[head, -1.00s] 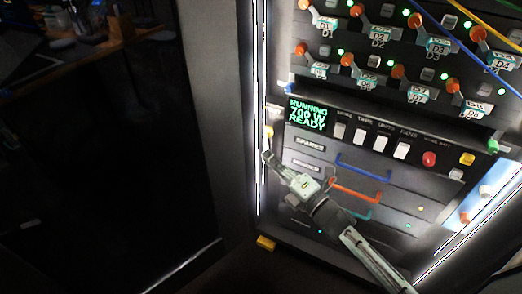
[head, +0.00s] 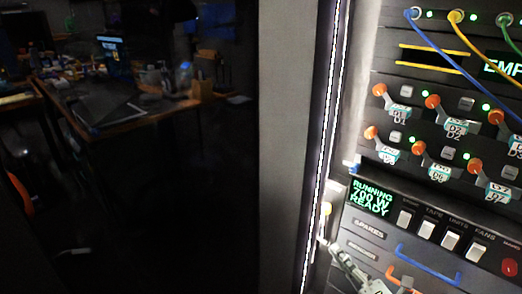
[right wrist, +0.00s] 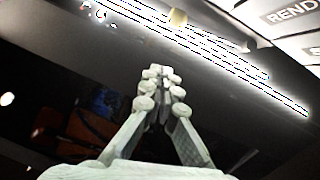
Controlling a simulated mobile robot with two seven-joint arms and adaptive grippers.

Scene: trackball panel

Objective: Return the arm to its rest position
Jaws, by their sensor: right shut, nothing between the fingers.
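My right gripper (head: 328,246) shows at the bottom of the head view, in front of the lower left part of the rack panel, beside the lit vertical strip (head: 322,150). In the right wrist view its fingers (right wrist: 160,75) are together with nothing between them, and the lit strip (right wrist: 190,45) runs past beyond the tips. Most of my right arm is below the head view's edge. My left gripper is not in view.
The panel has a green display (head: 371,198), white rocker switches (head: 427,228), a blue drawer handle (head: 428,262) and several orange-knobbed levers (head: 432,101). A dark room with a cluttered desk (head: 130,115) lies at left.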

